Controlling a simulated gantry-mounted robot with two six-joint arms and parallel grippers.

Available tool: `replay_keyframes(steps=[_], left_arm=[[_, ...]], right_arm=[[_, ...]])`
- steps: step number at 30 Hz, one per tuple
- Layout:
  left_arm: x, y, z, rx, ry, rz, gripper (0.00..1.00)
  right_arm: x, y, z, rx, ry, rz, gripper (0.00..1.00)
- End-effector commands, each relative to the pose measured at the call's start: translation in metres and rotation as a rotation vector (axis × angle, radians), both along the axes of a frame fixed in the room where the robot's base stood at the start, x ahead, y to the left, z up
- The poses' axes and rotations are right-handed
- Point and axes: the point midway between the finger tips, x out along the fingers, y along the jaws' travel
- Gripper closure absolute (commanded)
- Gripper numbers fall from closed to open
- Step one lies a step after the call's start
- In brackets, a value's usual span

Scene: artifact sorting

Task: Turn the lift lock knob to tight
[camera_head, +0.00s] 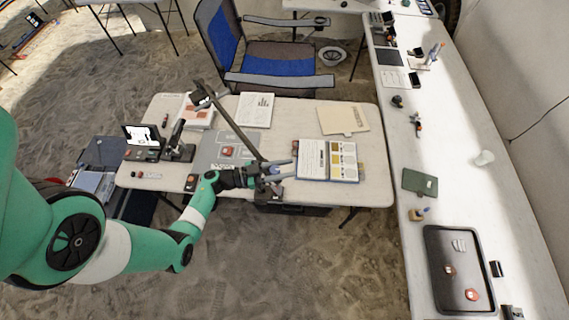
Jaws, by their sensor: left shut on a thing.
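A dark slanted stand arm (236,127) rises from the front edge of the work table (320,192) and leans back to the left, with a small head (203,100) at its top. My left gripper (279,170) reaches in from the left at the foot of this stand, and its grey-blue fingers are around the lower part of the post. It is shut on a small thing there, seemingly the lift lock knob. The knob itself is hidden by the fingers and too small to make out, so its setting cannot be read. My right gripper is not in view.
A grey mat (222,150) and a small microscope-like device (178,145) are to the left. A blue chair (270,60) stands behind. A long side table (460,150) with a black tray (440,290) runs along the right.

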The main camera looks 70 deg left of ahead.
Motion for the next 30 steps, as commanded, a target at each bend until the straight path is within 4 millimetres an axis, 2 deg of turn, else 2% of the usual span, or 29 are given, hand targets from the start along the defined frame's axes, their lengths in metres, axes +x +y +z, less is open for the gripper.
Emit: replay_keyframes(steps=[7, 20, 21, 25, 30], left_arm=[[-0.0006, -0.0017, 0.0001, 0.001, 0.0, -0.067, 1.0], [-0.0009, -0.0025, 0.0006, 0.0, 0.0, -0.077, 1.0], [-0.0009, -0.0025, 0.0006, 0.0, 0.0, -0.077, 0.53], [-0.0009, -0.0025, 0.0005, 0.0, 0.0, -0.077, 0.3], [-0.0009, -0.0026, 0.0004, -0.001, 0.0, -0.077, 0.29]], right_arm=[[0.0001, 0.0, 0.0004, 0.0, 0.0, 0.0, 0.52], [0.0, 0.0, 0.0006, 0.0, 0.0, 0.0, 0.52], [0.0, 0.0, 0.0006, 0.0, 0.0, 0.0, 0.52], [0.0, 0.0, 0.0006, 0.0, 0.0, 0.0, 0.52], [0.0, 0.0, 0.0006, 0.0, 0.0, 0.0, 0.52]])
